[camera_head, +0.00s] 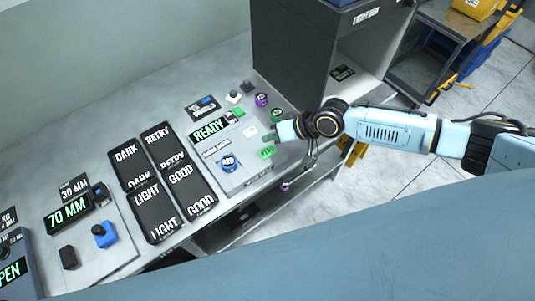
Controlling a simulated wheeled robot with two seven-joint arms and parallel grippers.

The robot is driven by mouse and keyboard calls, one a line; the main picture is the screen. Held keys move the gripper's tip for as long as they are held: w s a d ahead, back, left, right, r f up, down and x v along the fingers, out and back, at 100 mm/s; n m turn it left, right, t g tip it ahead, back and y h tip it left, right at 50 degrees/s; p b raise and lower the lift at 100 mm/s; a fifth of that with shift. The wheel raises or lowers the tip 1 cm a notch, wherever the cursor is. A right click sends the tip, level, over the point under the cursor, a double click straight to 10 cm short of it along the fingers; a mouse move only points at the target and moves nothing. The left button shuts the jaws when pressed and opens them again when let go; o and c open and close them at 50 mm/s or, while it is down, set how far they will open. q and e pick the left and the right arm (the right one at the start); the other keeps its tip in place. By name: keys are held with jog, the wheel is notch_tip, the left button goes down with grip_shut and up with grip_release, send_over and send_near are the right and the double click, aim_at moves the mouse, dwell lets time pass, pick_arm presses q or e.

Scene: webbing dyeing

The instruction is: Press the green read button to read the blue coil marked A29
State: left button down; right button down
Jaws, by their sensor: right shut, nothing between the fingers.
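The blue coil marked A29 (229,163) sits on the grey reader unit (240,178), in front of its READY display (209,130). A green button (267,152) is at the right side of that unit. My right gripper (269,138) comes in from the right, shut and empty, with its tips just behind the green button in the picture. Whether it touches the unit I cannot tell. My left gripper is not in view.
A purple coil (261,99) and a green coil (277,115) stand behind the gripper. Black trays labelled DARK (125,151), RETRY, LIGHT and GOOD lie to the left. A 70 MM display (68,211) is farther left. A tall grey cabinet rises at the back.

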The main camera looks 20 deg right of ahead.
aim_at(271, 152)
jog(key=shift+f+b, duration=1.25)
jog(key=shift+f, duration=0.7)
jog(key=shift+f, duration=0.1)
dwell(0.4)
jog(key=shift+f+b, duration=0.3)
jog(key=shift+f, duration=0.05)
jog(key=shift+f+b, duration=0.4)
jog(key=shift+f, duration=0.05)
dwell(0.5)
jog(key=shift+r, duration=0.1)
jog(key=shift+r+p, duration=0.85)
jog(key=shift+r, duration=0.1)
notch_tip(271, 152, up, 5)
jog(key=p, duration=0.4)
jog(key=shift+p, duration=0.4)
